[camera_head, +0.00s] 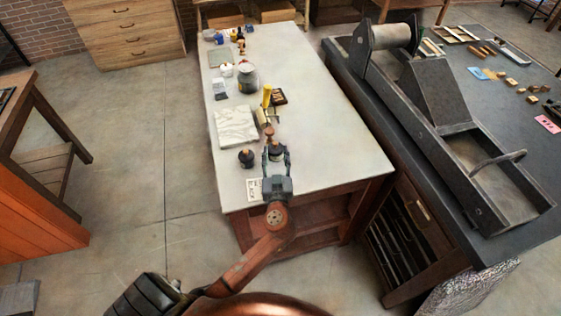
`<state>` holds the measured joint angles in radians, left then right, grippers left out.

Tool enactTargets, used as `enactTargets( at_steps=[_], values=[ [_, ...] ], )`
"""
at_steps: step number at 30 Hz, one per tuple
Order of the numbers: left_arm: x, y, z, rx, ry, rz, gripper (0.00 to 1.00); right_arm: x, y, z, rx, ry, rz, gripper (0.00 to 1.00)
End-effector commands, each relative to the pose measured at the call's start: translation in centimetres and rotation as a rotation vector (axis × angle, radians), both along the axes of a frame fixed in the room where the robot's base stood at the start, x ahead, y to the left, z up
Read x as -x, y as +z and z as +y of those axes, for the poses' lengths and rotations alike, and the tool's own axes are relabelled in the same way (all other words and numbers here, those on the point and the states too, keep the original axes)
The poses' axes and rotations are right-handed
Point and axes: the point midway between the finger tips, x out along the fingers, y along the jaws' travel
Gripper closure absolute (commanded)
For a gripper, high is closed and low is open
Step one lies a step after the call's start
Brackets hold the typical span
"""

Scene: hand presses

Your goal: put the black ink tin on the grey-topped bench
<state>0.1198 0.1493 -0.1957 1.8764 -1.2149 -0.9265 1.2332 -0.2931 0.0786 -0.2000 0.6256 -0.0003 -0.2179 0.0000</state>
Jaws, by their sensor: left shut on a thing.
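The grey-topped bench (330,166) stretches away from me in the middle of the view. My left gripper (275,150) is over its near end. It is shut on a small dark thing (273,151) that looks like the black ink tin, partly hidden between the fingers. I cannot tell whether the tin touches the bench top. A separate round black object (246,158) with a brownish top stands on the bench just left of the gripper. My right gripper is out of view.
A brown-knobbed object (269,132) stands just beyond the gripper, near a marbled sheet (237,126) and a yellow-handled tool (266,96). A printed card (254,189) lies at the front left. The bench's right side is clear. A dark table with a press (440,120) stands right.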

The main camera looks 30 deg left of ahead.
Motion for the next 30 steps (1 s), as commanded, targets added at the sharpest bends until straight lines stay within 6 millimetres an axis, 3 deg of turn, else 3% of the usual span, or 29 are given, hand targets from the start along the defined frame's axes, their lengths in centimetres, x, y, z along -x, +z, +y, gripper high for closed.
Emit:
enactTargets(
  at_steps=[1,6,19,20,27,30],
  values=[
    [0.1,-1.5,-0.1,-0.005,0.003,0.006,0.94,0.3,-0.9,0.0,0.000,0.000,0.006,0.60],
    [0.4,-3.4,0.6,-0.004,0.012,0.003,0.94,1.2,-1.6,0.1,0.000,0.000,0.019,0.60],
    [0.5,-3.8,0.6,-0.001,0.014,0.001,0.94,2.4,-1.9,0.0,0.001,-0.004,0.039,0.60],
    [0.5,-3.8,0.6,-0.001,0.014,0.002,0.60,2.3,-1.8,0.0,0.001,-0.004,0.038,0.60],
    [0.5,-3.7,0.6,-0.001,0.013,0.002,0.44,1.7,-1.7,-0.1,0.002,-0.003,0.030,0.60],
    [0.5,-3.7,0.6,-0.001,0.013,0.002,0.44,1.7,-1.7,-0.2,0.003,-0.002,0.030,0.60]
  ],
)
